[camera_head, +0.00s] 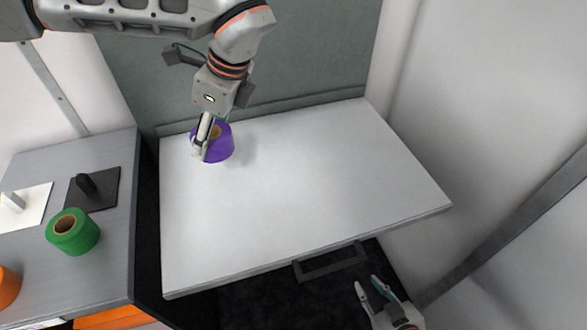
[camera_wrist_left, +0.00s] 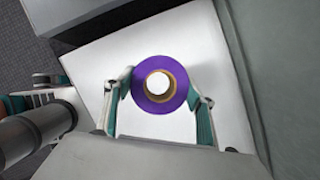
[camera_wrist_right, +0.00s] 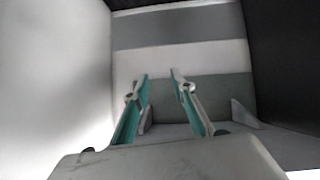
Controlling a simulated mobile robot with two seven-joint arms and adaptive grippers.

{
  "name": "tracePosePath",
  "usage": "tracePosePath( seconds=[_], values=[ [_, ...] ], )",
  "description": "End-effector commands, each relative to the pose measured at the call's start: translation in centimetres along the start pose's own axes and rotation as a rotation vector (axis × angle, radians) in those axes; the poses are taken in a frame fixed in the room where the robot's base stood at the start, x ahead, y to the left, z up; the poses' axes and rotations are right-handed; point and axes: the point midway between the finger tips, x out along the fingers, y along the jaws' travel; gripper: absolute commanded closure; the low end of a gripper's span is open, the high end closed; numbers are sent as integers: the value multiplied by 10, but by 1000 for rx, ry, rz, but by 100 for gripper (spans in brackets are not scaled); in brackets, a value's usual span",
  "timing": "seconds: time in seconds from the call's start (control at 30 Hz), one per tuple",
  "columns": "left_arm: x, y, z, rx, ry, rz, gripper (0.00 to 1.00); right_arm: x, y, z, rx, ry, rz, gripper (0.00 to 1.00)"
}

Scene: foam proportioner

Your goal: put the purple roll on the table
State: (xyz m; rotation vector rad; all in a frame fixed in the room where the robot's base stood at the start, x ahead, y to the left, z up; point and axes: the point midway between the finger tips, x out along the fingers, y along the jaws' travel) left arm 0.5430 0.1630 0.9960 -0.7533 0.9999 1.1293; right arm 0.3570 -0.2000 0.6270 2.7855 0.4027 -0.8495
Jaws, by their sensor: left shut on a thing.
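The purple roll (camera_head: 221,147) is at the back left of the white table (camera_head: 300,190), at or just above its top; I cannot tell if it touches. My left gripper (camera_head: 204,145) reaches down over the roll and is shut on it. In the left wrist view the purple roll (camera_wrist_left: 160,85) sits between the two fingers (camera_wrist_left: 160,100), its round brown core facing the camera. My right gripper (camera_head: 372,287) is low, in front of the table, open and empty. Its two fingers stand apart in the right wrist view (camera_wrist_right: 160,85).
A grey side table (camera_head: 115,165) on the left holds a green roll (camera_head: 72,232), an orange roll (camera_head: 8,286), a black plate with a knob (camera_head: 95,190) and a white plate (camera_head: 25,208). A dark handle (camera_head: 330,262) sits below the table's front edge. Most of the white table is clear.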

Motion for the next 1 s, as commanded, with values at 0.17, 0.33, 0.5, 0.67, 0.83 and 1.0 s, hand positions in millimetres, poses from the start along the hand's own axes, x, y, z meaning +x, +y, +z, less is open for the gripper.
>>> tracePosePath(
  seconds=[0.17,0.33,0.5,0.67,0.83,1.0],
  values=[
    [-32,-42,-31,462,2,-197,68,4,-2,11,-4,-9,-2,75],
    [-67,-72,-59,870,4,-367,68,6,0,18,-10,-14,3,75],
    [-95,-93,-81,1177,4,-495,68,8,3,19,-14,-12,7,75],
    [-112,-103,-93,1344,2,-563,68,10,6,17,-18,-6,12,75],
    [-111,-105,-101,1408,3,-586,68,12,7,17,-20,-5,14,75],
    [-78,-104,-114,1413,6,-583,68,13,7,20,-21,-8,13,75]
  ],
)
